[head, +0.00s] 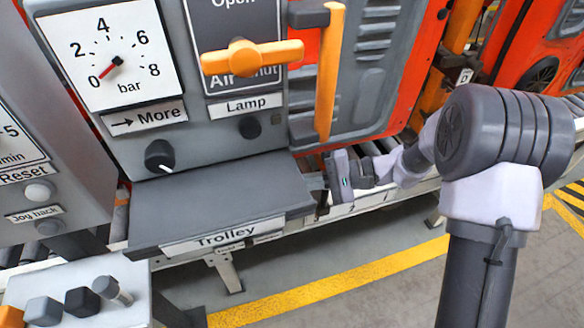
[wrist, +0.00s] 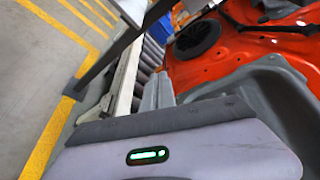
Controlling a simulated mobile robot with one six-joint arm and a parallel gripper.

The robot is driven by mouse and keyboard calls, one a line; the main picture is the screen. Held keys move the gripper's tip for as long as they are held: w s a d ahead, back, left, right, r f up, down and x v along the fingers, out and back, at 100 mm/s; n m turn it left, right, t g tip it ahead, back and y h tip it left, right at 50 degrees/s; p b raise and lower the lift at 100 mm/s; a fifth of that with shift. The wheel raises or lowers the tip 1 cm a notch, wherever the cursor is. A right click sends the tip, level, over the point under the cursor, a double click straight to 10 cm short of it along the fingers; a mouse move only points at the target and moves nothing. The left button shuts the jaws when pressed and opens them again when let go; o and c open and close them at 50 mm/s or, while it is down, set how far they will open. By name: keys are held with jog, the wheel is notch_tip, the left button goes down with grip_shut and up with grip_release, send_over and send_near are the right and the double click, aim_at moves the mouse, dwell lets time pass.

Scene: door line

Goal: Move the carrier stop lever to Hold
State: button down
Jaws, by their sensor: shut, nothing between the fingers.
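No label reading Hold or carrier stop is legible, so I cannot tell for sure which part is the carrier stop lever. In the wrist view my gripper's narrow grey fingers (wrist: 158,93) are together and empty, over the roller conveyor. The lever does not show in the wrist view.
An orange air valve handle (head: 250,57) sits left of the lever. A gauge (head: 110,62), a lamp knob (head: 250,127) and a More knob (head: 160,156) are on the panel. A switch box (head: 85,295) is at lower left.

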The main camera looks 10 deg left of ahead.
jog(key=w+a+f+m+t+y, duration=0.25)
jog(key=w+f+y, duration=0.2)
jog(key=f, duration=0.55)
jog(key=d+f+m+t+h, duration=0.1)
jog(key=d+f+m+t, duration=0.2)
jog(key=f, duration=0.9)
jog(key=d+f+m+t+h, duration=0.1)
jog(key=f+m+t, duration=0.3)
jog(key=f+t, duration=0.6)
notch_tip(320, 180, down, 2)
jog(key=shift+s+d+f+m+p, duration=0.1)
jog(key=shift+s+d+m+p, duration=0.25)
jog(key=shift+d, duration=0.55)
jog(key=shift+h, duration=0.25)
jog(key=w+a+r+b, duration=0.3)
jog(key=a+r+b, duration=0.1)
jog(key=a, duration=0.6)
jog(key=shift+a, duration=0.3)
